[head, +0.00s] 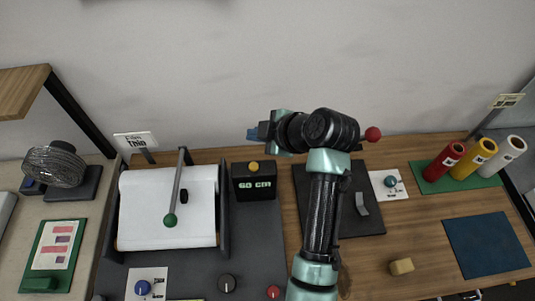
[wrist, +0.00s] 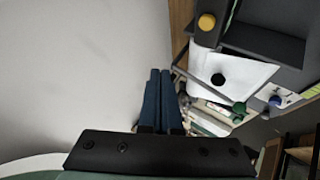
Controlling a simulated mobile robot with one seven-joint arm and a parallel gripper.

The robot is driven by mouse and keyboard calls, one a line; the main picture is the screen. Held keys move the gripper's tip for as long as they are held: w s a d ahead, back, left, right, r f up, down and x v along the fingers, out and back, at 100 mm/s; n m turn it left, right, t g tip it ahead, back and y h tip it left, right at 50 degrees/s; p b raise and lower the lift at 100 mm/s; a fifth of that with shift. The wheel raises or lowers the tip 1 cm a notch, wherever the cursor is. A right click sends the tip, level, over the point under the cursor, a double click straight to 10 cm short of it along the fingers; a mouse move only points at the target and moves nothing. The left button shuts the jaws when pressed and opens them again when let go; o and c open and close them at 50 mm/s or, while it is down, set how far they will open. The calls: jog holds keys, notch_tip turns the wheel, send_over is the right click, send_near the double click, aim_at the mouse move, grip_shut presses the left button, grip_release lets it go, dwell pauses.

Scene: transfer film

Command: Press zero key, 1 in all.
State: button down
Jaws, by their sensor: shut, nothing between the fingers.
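A black counter box (head: 254,182) reading "60 CM" stands on the bench, with a yellow key (head: 253,166) on its top. The yellow key also shows in the wrist view (wrist: 206,21), at the upper right. No lettering is readable on the key, so I cannot tell from a label that it is the zero key. My gripper (head: 252,133) is shut and empty, its blue fingers pointing left, above and behind the box in the head view. In the wrist view the fingers (wrist: 158,75) lie together, apart from the key.
A white film sheet (head: 140,205) with a green-knobbed lever (head: 170,220) lies left of the box. A blue knob (head: 142,288), black dial (head: 227,283) and red button (head: 273,292) sit in front. Red, yellow and white rolls (head: 473,160) stand right. Air above the box is free.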

aim_at(258, 168)
jog(key=shift+s+f, duration=0.15)
jog(key=shift+s, duration=0.05)
notch_tip(258, 168, down, 9)
jog(key=b, duration=0.6)
dwell(2.1)
jog(key=shift+f+b, duration=0.35)
jog(key=shift+b, duration=0.3)
